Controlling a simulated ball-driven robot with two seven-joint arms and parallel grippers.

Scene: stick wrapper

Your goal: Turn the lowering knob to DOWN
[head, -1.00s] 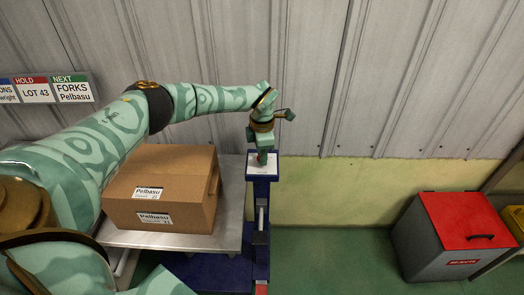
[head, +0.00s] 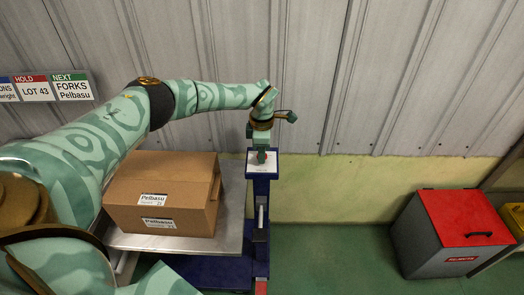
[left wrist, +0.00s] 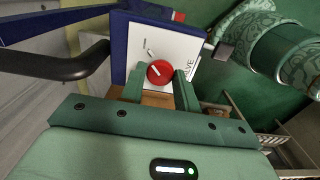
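The red round knob (left wrist: 160,72) with a white line on it sits on a white panel (left wrist: 170,42) on a dark blue post. In the left wrist view its line slants toward the upper left. My left gripper (left wrist: 161,92) has its two fingers apart, one on each side of the knob; contact is not clear. In the head view the left gripper (head: 261,155) points down over the panel and mostly hides the knob. The panel lettering is only partly legible, and I cannot read DOWN. My right gripper is not in view.
A cardboard box (head: 160,190) rests on a metal platform (head: 233,215) left of the blue post (head: 261,190). A black handle bar (left wrist: 55,65) runs beside the panel. A grey bin with a red lid (head: 465,218) stands at the right. The floor between is clear.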

